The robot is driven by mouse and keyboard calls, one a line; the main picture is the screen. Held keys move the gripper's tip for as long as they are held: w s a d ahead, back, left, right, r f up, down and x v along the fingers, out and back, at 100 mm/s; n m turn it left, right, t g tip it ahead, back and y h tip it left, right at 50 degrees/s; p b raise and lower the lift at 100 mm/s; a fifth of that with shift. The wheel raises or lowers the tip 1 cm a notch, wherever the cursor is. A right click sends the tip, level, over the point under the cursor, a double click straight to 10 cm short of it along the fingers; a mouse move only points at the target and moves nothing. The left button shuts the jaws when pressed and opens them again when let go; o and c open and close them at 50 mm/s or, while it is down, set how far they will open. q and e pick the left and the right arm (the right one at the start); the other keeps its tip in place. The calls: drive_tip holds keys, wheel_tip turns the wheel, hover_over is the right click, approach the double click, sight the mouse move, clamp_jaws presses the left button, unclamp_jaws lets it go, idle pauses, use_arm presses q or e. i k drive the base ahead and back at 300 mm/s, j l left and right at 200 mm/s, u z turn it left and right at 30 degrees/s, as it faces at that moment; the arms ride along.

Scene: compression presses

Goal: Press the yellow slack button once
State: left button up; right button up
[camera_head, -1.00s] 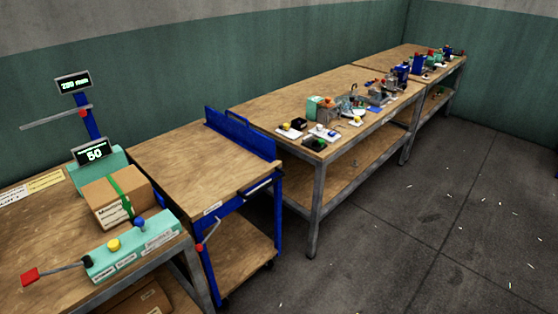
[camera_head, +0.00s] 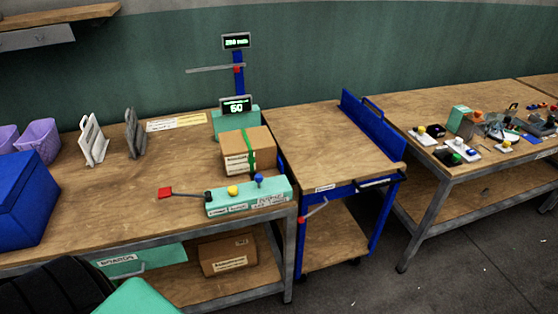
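A teal control box (camera_head: 248,198) lies along the front edge of the left workbench. Neither gripper shows clearly in the view.
A blue bin (camera_head: 22,200), purple baskets (camera_head: 38,138) and two upright holders (camera_head: 93,140) stand on the bench's left side. A blue-framed cart (camera_head: 325,150) stands to the right. A farther table (camera_head: 440,110) holds several small devices. Grey floor shows at lower right.

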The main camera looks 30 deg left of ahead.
sight(232, 191)
drive_tip(key=u, duration=1.3)
